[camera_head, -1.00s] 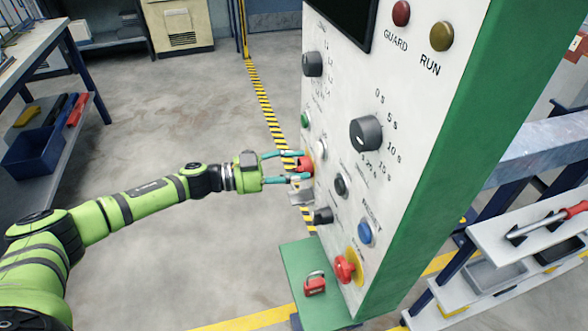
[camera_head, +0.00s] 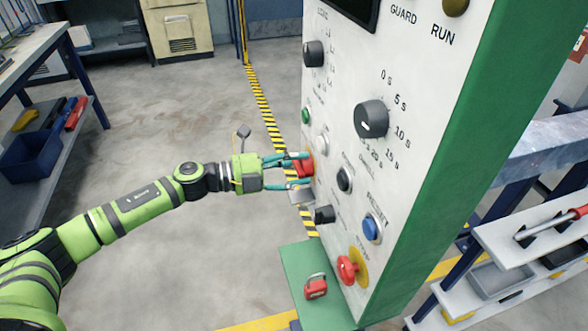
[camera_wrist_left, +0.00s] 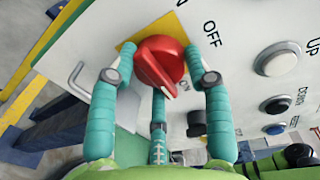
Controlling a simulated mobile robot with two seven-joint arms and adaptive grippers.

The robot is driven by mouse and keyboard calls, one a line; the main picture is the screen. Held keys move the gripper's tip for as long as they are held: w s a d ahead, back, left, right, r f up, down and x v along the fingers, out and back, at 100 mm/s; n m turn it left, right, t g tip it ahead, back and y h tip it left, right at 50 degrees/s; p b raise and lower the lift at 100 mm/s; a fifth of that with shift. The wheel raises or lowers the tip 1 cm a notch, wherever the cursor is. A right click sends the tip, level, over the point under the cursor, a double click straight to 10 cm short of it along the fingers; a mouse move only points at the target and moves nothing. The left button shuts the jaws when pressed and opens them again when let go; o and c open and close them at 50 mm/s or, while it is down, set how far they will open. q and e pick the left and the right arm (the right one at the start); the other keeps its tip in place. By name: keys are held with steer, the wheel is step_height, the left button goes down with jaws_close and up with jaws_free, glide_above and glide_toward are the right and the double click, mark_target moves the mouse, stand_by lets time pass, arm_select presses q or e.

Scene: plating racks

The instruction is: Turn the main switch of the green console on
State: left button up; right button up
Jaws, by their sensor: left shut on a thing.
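The green console (camera_head: 447,150) has a white front panel with dials, buttons and knobs. Its main switch is a red rotary knob (camera_wrist_left: 160,62) on a yellow plate, with the word OFF printed beside it. The knob's ridge runs from upper left to lower right in the left wrist view, its end pointing away from OFF toward a partly hidden label. In the head view the red knob (camera_head: 304,167) is partly covered by the fingers. My left gripper (camera_head: 303,171) is shut on the knob, with teal fingers on both sides in the left wrist view (camera_wrist_left: 160,76). My right gripper is not in view.
Below the switch are a black knob (camera_head: 324,214), a red stop button (camera_head: 347,269) and a red padlock (camera_head: 316,287) on the green base. A metal hasp (camera_wrist_left: 88,82) is beside the switch. A shelf rack stands right, a workbench left. The floor between is clear.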

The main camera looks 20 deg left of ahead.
arm_select(q)
steer(key=shift+o, duration=0.2)
steer(key=shift+d+m, duration=0.1)
steer(key=shift+m, duration=0.5)
steer(key=shift+r, duration=0.2)
steer(key=o, duration=1.1)
steer(key=shift+f, duration=0.1)
steer(key=shift+s+a+f, duration=0.1)
steer(key=shift+s+a, duration=0.2)
steer(key=shift+a, duration=0.2)
steer(key=shift+r+v, duration=0.1)
steer(key=shift+v, duration=2.65)
steer(key=shift+r+v, duration=0.15)
steer(key=shift+v, duration=2.55)
